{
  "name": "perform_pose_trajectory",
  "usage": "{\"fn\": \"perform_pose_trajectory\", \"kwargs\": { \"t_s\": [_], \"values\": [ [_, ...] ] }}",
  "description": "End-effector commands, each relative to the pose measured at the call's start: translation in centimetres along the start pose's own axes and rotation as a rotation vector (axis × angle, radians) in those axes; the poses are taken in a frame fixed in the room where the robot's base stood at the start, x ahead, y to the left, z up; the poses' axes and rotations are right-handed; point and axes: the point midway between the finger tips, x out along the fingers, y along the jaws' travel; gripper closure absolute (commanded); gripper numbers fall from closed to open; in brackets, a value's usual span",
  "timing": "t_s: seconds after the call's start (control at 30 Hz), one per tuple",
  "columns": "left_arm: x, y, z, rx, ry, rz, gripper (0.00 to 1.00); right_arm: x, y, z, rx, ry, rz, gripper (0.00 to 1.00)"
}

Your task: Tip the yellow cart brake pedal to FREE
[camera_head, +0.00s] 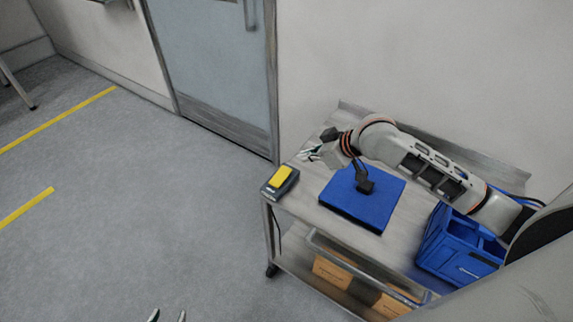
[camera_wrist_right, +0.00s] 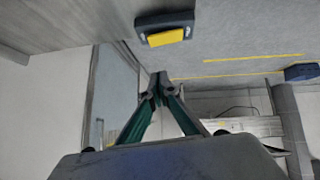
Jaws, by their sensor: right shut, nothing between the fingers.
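The yellow brake pedal (camera_head: 283,174) sits in a dark housing at the left corner of the cart top (camera_head: 320,215). It also shows at the top of the right wrist view (camera_wrist_right: 166,38). I cannot tell which way it is tipped, and its lettering is too small to read. My right gripper (camera_head: 310,153) is above the cart's far left part, behind and right of the pedal and apart from it. In the right wrist view its fingertips (camera_wrist_right: 160,88) meet, with nothing between them. My left gripper (camera_head: 167,315) shows only two separated fingertips at the bottom edge, over the floor.
A blue mat (camera_head: 345,208) with a black object (camera_head: 364,182) over it lies mid-cart. A blue bin (camera_head: 455,250) stands at the right. Cardboard boxes (camera_head: 335,272) sit on the lower shelf. The wall (camera_head: 420,70) is close behind; the floor (camera_head: 130,210) left is clear.

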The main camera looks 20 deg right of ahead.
Motion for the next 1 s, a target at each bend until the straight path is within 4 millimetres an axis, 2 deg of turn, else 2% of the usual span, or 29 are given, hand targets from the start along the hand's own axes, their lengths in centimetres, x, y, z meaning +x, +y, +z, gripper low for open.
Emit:
{"fn": "perform_pose_trajectory", "kwargs": {
  "t_s": [0.27,0.77,1.0],
  "values": [
    [-0.3,0.1,0.7,0.006,-0.012,0.005,0.60,1.0,0.0,-0.1,0.001,0.001,0.000,1.00],
    [0.3,0.0,-0.9,-0.006,0.014,-0.002,0.60,10.0,-0.1,-0.1,0.002,0.001,-0.001,1.00],
    [0.2,0.2,-0.7,-0.009,0.010,-0.001,0.60,12.2,0.0,2.1,0.002,0.000,0.000,1.00]
  ]
}}
